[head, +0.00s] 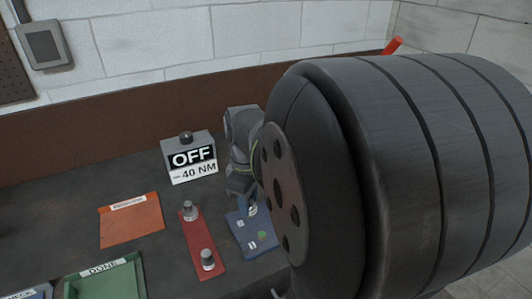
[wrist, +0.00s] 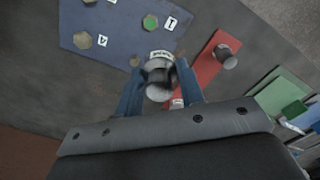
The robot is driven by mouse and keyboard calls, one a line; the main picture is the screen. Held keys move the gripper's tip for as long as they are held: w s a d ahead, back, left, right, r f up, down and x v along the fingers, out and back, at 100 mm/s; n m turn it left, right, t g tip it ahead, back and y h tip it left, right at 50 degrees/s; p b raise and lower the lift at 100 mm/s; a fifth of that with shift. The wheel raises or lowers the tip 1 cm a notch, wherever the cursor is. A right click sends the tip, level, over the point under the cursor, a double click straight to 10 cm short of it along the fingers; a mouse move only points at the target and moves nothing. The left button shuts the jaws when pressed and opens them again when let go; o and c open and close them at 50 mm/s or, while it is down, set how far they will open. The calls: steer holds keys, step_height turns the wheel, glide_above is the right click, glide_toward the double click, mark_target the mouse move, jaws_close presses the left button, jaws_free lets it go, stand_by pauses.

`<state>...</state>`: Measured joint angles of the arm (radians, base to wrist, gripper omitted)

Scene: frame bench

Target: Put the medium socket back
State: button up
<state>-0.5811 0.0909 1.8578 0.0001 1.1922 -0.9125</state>
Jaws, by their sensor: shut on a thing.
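My gripper (wrist: 160,90) is shut on a grey cylindrical socket (wrist: 158,76), with one blue finger on each side. A small white label shows beside the socket, too blurred to read surely. In the head view my gripper (head: 248,205) is by the far edge of the blue plate (head: 240,222), and my arm hides part of it. The red holder strip (head: 203,240) bears a socket (head: 207,260) at its near end and another (head: 189,211) at its far end. The near socket also shows in the wrist view (wrist: 226,57). The strip's middle looks empty.
The blue plate has several bolt heads with numbered labels, and one mark is green (head: 262,236). A grey box (head: 189,157) reading OFF and 40 NM stands behind the strip. An orange mat (head: 130,222) and a green DONE tray (head: 105,280) lie left.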

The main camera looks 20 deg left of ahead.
steer(key=a, duration=0.2)
glide_above(199, 238)
steer(key=shift+n, duration=0.4)
step_height(199, 238, down, 7)
steer(key=shift+f, duration=2.1)
steer(key=o, duration=1.1)
steer(key=shift+f, duration=0.1)
step_height(199, 238, up, 12)
